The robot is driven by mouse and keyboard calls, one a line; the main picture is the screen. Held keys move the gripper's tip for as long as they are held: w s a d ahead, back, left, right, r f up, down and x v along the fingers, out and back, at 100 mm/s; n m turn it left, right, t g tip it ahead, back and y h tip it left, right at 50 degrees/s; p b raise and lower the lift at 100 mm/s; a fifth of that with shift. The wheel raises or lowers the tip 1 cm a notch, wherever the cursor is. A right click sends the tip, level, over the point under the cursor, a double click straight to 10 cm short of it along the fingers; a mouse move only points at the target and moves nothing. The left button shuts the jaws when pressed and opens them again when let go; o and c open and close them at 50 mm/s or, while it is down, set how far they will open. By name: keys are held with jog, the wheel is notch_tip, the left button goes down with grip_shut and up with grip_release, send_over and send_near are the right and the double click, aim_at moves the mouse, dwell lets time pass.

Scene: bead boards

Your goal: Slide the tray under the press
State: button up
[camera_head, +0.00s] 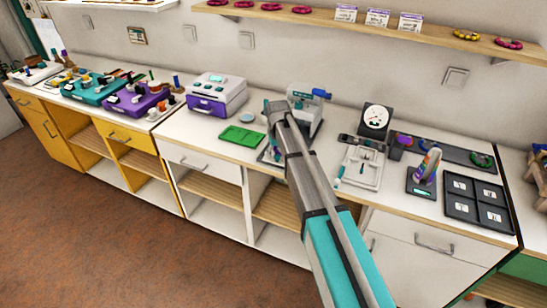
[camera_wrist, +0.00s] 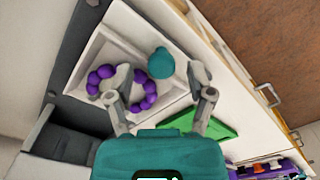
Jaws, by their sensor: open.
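In the wrist view, a pale tray (camera_wrist: 105,45) holds a ring of purple beads (camera_wrist: 104,72). A round teal knob (camera_wrist: 161,63) stands at the tray's side. My gripper (camera_wrist: 161,84) is open, with one finger over the bead ring and the other on the far side of the knob. The knob shows between and ahead of the fingertips; I cannot tell whether a finger touches it. In the head view, the press (camera_head: 306,112), pale with a blue handle, stands at the back of the counter. My arm hides most of the tray there.
A green tray (camera_head: 243,136) lies on the counter left of my arm, also in the wrist view (camera_wrist: 203,125). A purple-and-white box (camera_head: 216,95) stands behind it. A dial gauge (camera_head: 375,120), a white tray (camera_head: 361,166) and dark trays (camera_head: 477,202) are to the right.

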jog(key=shift+f, duration=0.15)
grip_shut()
dwell(0.4)
